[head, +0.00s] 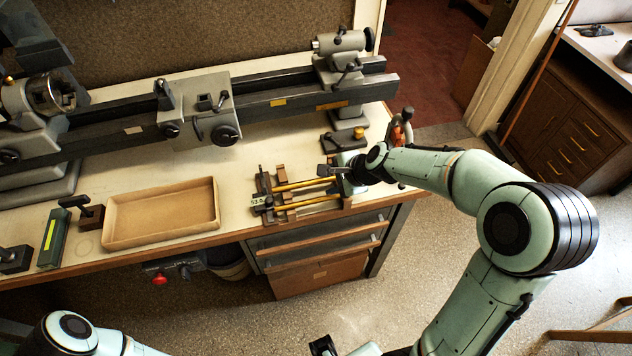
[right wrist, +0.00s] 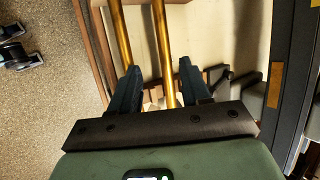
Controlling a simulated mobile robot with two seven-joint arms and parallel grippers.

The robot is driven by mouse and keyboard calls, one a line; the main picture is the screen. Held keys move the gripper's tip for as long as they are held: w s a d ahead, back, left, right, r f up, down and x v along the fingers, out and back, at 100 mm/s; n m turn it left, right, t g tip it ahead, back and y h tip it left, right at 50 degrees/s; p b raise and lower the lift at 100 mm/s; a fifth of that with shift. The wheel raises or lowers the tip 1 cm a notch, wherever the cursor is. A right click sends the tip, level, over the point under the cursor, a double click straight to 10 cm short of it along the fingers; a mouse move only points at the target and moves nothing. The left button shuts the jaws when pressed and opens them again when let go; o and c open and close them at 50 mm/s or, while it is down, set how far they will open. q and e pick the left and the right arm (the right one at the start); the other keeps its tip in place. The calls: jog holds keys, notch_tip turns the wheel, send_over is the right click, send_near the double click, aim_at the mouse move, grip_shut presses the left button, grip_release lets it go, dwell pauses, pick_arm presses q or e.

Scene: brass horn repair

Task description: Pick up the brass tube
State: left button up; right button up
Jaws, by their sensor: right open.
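Two slim brass tubes lie side by side on a small rack on the bench in the head view, a far tube (head: 300,184) and a near tube (head: 308,202). My right gripper (head: 328,172) is open at the right end of the rack, close to the tubes. In the right wrist view, one tube (right wrist: 162,45) runs between the open fingers (right wrist: 160,66). The other tube (right wrist: 120,38) runs past the left finger. I cannot tell whether the fingers touch either. My left arm shows at the bottom left; its gripper is not clearly shown.
The rack has wooden blocks and a small display (head: 258,201). A shallow tan tray (head: 160,238) lies left of it. A grey lathe (head: 270,105) spans the bench behind. A clamp with an orange part (head: 398,132) stands at the bench's right edge. Drawers are below.

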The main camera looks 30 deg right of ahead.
aim_at(317, 181)
jog(key=x, duration=0.5)
jog(key=shift+w+r, duration=0.15)
jog(key=shift+w, duration=0.15)
grip_shut()
